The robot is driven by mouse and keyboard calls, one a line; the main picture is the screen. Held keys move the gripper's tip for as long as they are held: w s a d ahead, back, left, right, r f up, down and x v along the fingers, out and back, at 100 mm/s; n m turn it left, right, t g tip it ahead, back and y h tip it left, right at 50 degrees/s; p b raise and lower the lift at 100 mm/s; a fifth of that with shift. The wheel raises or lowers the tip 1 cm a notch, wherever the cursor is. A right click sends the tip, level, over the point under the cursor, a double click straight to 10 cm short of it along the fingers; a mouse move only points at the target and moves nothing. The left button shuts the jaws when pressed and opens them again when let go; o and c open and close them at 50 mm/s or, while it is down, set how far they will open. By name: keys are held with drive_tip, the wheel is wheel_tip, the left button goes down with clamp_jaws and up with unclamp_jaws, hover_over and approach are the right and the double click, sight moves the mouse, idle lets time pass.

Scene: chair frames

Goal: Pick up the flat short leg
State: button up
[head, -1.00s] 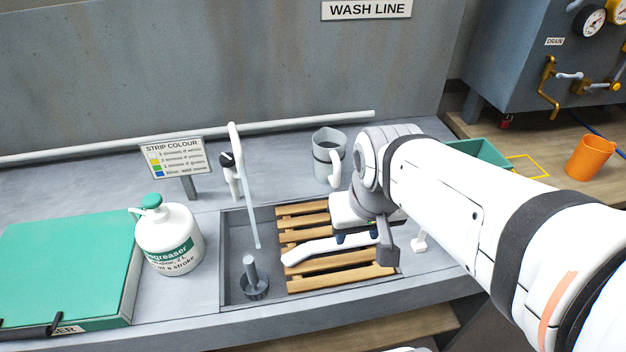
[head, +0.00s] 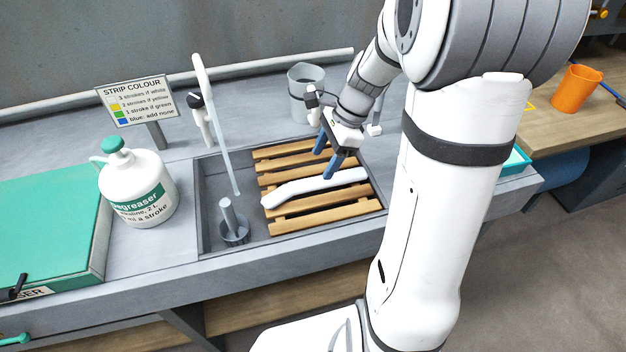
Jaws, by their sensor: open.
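The flat short leg is a white, slightly bent piece (head: 298,187) lying on the wooden slats in the sink, in the head view. My gripper (head: 325,162) is open, with its blue fingers pointing down over the slats. One finger is at the far edge of the white leg's right part, and the other is a little farther back and to the left. I cannot tell whether the nearer finger touches the leg. Nothing is between the fingers that I can see.
The wooden slat rack (head: 325,215) fills the right of the grey sink. A grey drain standpipe (head: 229,210) and a white spout (head: 222,140) stand left of it. A grey jug (head: 299,100) stands behind, a degreaser bottle (head: 137,190) at left, an orange cup (head: 574,90) at far right.

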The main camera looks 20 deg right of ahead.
sight(314, 181)
drive_tip(key=x, duration=0.6)
drive_tip(key=shift+s+d, duration=0.1)
drive_tip(key=shift+s, duration=0.2)
drive_tip(key=shift+c, duration=0.4)
drive_tip(key=c, duration=1.1)
